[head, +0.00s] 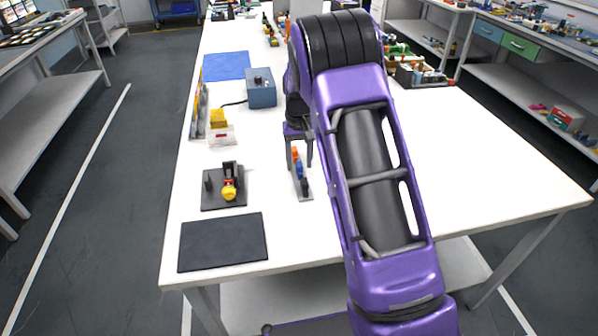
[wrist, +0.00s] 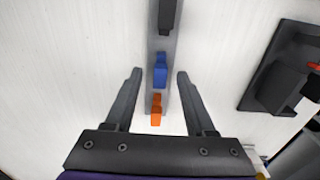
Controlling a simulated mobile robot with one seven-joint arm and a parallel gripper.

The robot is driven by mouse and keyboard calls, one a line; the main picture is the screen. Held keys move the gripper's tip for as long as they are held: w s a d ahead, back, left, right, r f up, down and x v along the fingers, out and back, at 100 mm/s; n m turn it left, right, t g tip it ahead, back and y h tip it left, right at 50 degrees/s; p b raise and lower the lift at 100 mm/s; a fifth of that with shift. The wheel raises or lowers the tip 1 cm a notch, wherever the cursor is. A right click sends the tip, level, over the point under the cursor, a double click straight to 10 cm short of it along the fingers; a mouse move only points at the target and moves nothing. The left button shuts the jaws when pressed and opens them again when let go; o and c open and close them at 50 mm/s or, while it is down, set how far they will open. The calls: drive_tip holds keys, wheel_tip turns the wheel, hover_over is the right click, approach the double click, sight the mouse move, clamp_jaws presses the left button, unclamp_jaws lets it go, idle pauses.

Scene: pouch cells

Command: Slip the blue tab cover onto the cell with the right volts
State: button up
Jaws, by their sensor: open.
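A blue tab cover (wrist: 160,70) sits on a narrow grey strip (wrist: 175,95), between an orange piece (wrist: 156,108) and a black piece (wrist: 166,16). In the head view the blue cover (head: 300,170) and the orange piece (head: 295,154) stand in line on the strip, close to my arm. My gripper (wrist: 160,73) is open and empty. Its two fingers lie on either side of the strip, with the blue cover between them in the picture and gaps on both sides. Whether the fingertips are down at its height I cannot tell. I cannot make out a cell or any volts reading.
A dark fixture with a yellow knob (head: 229,191) stands left of the strip. A black mat (head: 223,243) lies at the front. A blue-grey box (head: 262,90), a yellow item (head: 218,118) and a blue mat (head: 226,66) are farther back.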

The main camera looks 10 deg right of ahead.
sight(299, 164)
clamp_jaws()
drive_tip(key=shift+r, duration=0.15)
drive_tip(key=shift+r+p, duration=1.75)
drive_tip(key=shift+r, duration=0.6)
